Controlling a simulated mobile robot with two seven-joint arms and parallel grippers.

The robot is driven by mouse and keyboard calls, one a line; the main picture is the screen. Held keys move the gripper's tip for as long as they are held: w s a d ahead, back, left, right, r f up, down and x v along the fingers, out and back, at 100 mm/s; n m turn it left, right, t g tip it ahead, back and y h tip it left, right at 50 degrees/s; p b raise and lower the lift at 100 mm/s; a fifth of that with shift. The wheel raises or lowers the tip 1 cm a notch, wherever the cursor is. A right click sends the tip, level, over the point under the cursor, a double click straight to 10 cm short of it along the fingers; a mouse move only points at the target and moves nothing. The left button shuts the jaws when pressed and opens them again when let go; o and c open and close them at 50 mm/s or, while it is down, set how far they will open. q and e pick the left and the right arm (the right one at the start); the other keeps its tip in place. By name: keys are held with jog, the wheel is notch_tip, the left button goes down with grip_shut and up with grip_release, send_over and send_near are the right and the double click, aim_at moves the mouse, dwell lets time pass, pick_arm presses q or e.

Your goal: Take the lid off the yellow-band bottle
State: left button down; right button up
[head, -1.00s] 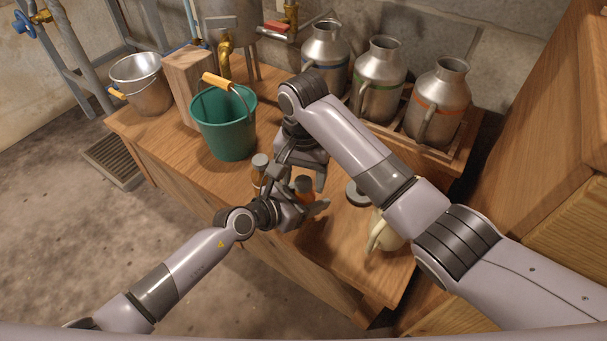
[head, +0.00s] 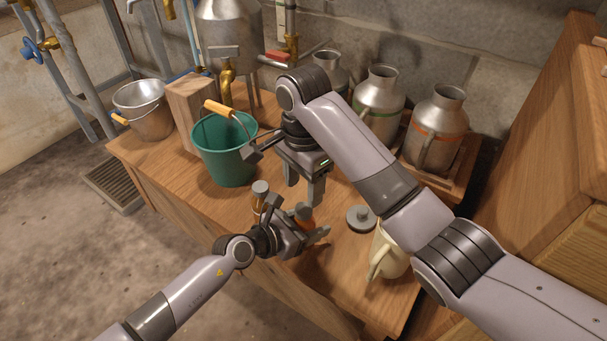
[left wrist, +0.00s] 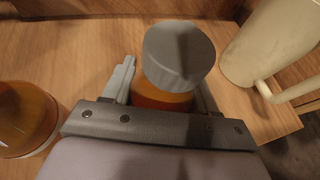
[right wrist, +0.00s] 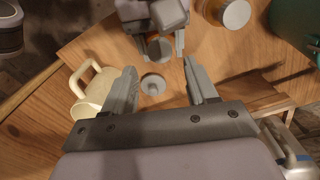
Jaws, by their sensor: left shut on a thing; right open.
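My left gripper (head: 312,228) is shut on an amber bottle (left wrist: 160,100), which stands upright between its fingers. A grey lid (left wrist: 178,55) sits on top of this bottle in the left wrist view. I see no yellow band; the jaws hide much of the bottle. A second amber bottle (left wrist: 25,118) stands beside it; in the head view this bottle has a grey top (head: 260,187). My right gripper (head: 285,172) is open and empty, above and behind the left one, apart from the held bottle.
A round grey knobbed piece (head: 360,217) lies on the wooden table (head: 335,262), near a cream jug (head: 390,252). A green bucket (head: 222,158), wooden block (head: 192,110) and metal bucket (head: 145,108) stand to the left. Banded metal jugs (head: 437,125) stand behind on the right.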

aim_at(304, 208)
jog(key=m, duration=0.2)
jog(key=r+m, duration=0.1)
jog(key=m, duration=0.1)
jog(key=shift+m, duration=0.4)
jog(key=m, duration=0.2)
jog(key=r+m, duration=0.1)
jog(key=m, duration=0.2)
jog(key=shift+f, duration=3.95)
grip_shut()
jog(key=n, duration=0.9)
jog(key=shift+n, duration=0.4)
